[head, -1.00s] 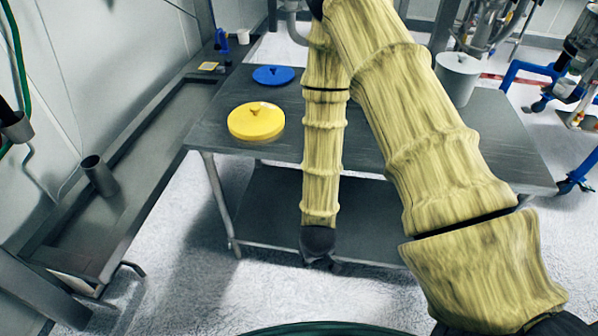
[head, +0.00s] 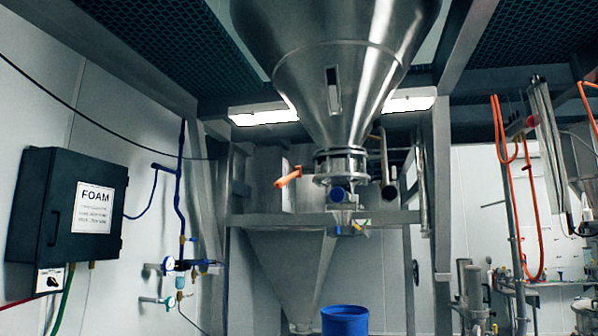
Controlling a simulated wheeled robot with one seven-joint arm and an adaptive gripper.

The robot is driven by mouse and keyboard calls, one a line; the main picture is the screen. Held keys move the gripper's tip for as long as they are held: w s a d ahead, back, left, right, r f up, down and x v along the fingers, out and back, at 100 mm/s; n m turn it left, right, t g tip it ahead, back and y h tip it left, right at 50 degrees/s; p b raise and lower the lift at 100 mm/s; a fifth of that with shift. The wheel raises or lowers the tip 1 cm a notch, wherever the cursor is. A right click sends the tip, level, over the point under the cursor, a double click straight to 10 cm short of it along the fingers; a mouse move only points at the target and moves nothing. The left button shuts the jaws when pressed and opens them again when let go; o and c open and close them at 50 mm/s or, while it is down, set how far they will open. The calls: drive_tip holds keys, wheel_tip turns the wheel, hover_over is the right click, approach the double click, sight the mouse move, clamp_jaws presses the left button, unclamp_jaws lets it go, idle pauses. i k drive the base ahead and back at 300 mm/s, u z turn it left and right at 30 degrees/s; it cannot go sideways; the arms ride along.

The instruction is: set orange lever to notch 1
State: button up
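The orange lever (head: 288,178) sticks out to the left from the valve collar (head: 340,165) under the large steel hopper (head: 340,70). Its outer end points left and slightly down. No notch marks can be made out at this size. My gripper and arm are not in the head view now.
A blue drum (head: 345,320) stands below the hopper outlet. A steel frame beam (head: 270,219) runs across behind the valve. A dark FOAM box (head: 70,205) and blue piping (head: 181,170) are on the left wall. Orange hoses (head: 540,200) hang at the right.

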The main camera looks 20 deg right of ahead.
sight(279, 184)
drive_tip(key=z, duration=0.5)
drive_tip(key=i, duration=1.05)
drive_tip(key=z, duration=0.15)
drive_tip(key=k, duration=0.35)
drive_tip(key=z, duration=0.25)
drive_tip(key=i, duration=0.15)
drive_tip(key=u, duration=0.15)
